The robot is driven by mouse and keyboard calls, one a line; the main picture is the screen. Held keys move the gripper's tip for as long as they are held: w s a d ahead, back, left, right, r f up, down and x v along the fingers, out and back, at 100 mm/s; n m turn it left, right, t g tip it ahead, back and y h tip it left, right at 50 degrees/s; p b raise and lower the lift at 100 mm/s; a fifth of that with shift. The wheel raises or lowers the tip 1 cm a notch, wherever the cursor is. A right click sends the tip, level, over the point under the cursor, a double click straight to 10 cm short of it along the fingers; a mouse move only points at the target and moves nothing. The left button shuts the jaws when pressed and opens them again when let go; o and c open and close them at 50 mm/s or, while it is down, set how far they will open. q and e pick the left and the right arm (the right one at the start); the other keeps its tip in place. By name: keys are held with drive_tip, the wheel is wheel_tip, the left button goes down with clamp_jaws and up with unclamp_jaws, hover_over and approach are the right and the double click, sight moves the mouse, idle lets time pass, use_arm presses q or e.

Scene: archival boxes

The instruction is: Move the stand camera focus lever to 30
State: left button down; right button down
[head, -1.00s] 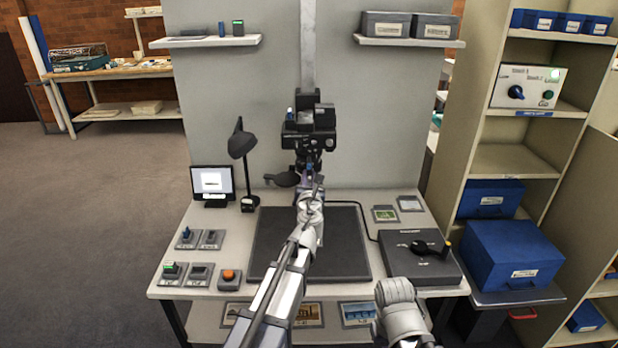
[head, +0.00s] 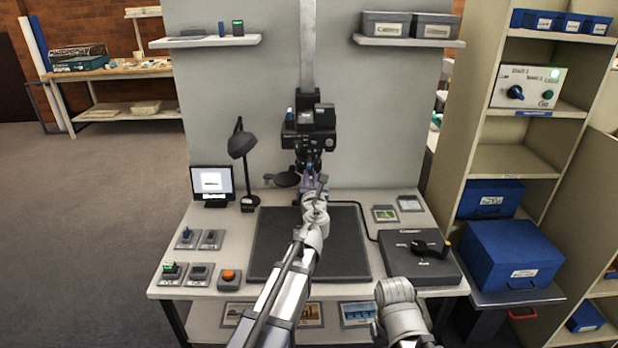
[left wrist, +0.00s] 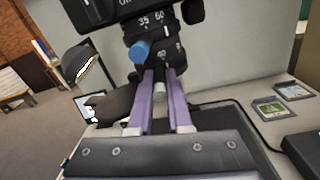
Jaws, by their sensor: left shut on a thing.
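The black stand camera (head: 310,125) hangs on a pale vertical column above the dark baseboard. In the left wrist view its lens barrel (left wrist: 172,48) carries white numbers, among them 35 and 60, and a blue knob (left wrist: 140,51) on its side. A light grey lever (left wrist: 160,96) points down from the lens. My left gripper (left wrist: 160,78), with purple fingers, is shut on this lever, one finger on each side. In the head view my left gripper (head: 313,188) is just under the lens. The mark the lever stands at cannot be read. My right gripper is out of view.
A black lamp (head: 240,145) and a small monitor (head: 212,183) stand left of the baseboard (head: 345,250). Small switch boxes lie at the left front. A dark control box (head: 425,275) is at the right.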

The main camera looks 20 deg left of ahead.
use_arm(q)
drive_tip(key=d+n+g+y, duration=0.1)
drive_tip(key=w+d+n+y, duration=0.1)
drive_tip(key=y, duration=0.1)
drive_tip(key=n+g+y, duration=0.1)
drive_tip(key=y, duration=0.1)
drive_tip(key=shift+w+d+n+g, duration=0.3)
drive_tip(key=shift+w+d, duration=0.1)
drive_tip(key=n+g+y, duration=0.1)
drive_tip(key=w+d+n+g+y, duration=0.1)
drive_tip(key=shift+g+y, duration=0.3)
drive_tip(key=shift+y, duration=0.1)
drive_tip(key=shift+w+d+n+g+y, duration=0.3)
drive_tip(key=shift+n+g+y, duration=0.25)
drive_tip(key=shift+n+g, duration=0.2)
drive_tip(key=shift+w+d+n+g+y, duration=0.15)
drive_tip(key=shift+w+n+g+y, duration=0.1)
drive_tip(key=shift+n+g+y, duration=0.4)
drive_tip(key=shift+g, duration=0.3)
drive_tip(key=c, duration=0.8)
unclamp_jaws()
drive_tip(key=shift+c, duration=0.2)
drive_tip(key=shift+s, duration=0.1)
